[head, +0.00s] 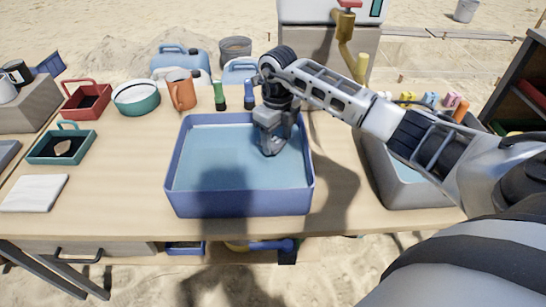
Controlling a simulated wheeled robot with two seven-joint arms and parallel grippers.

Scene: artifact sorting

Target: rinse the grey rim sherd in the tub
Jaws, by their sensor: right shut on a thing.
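The blue tub (240,203) stands at the middle of the table and holds light blue water (215,165). My right gripper (273,147) points down inside the tub, right of its middle, with its tips at about the water. It is shut on the grey rim sherd, which is mostly hidden by the fingers and hard to tell from them. My left gripper is out of view.
Left of the tub are a green tray (40,158) with a brown sherd (62,147), a white cloth (34,192) and a red tray (79,112). An orange jug (181,92) and two brushes stand behind. A grey basin (420,196) stands right. Bare table lies left of the tub.

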